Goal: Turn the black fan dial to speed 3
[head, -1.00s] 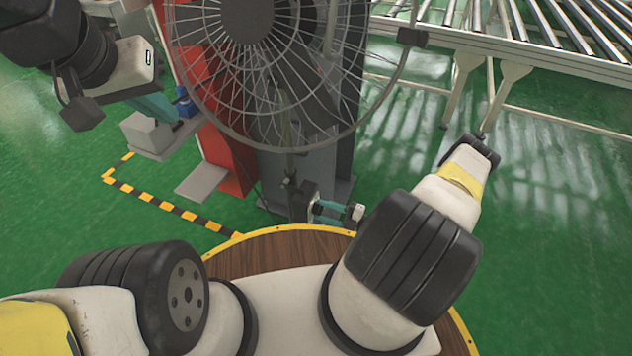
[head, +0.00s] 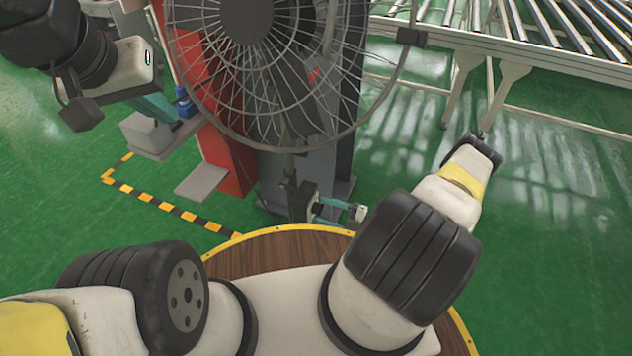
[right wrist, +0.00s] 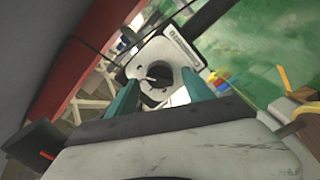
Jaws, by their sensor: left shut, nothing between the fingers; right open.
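The black fan dial (right wrist: 158,74) sits on a pale round-cornered plate with printed marks in the right wrist view. A light pointer line shows on the dial. My right gripper (right wrist: 160,92) is open, with one teal finger on each side of the dial in the picture; I cannot tell whether either touches it. In the head view my right gripper (head: 322,211) is at the dark control box (head: 300,202) below the fan (head: 262,70), and the dial face is hidden. My left gripper (head: 172,112) is shut and empty at the upper left.
A red post (head: 228,160) and grey column stand behind the fan. A grey block-like fixture (head: 150,136) is by my left gripper. A roller conveyor (head: 530,58) is at the upper right. Yellow-black tape (head: 172,208) marks the green floor, which is open at right.

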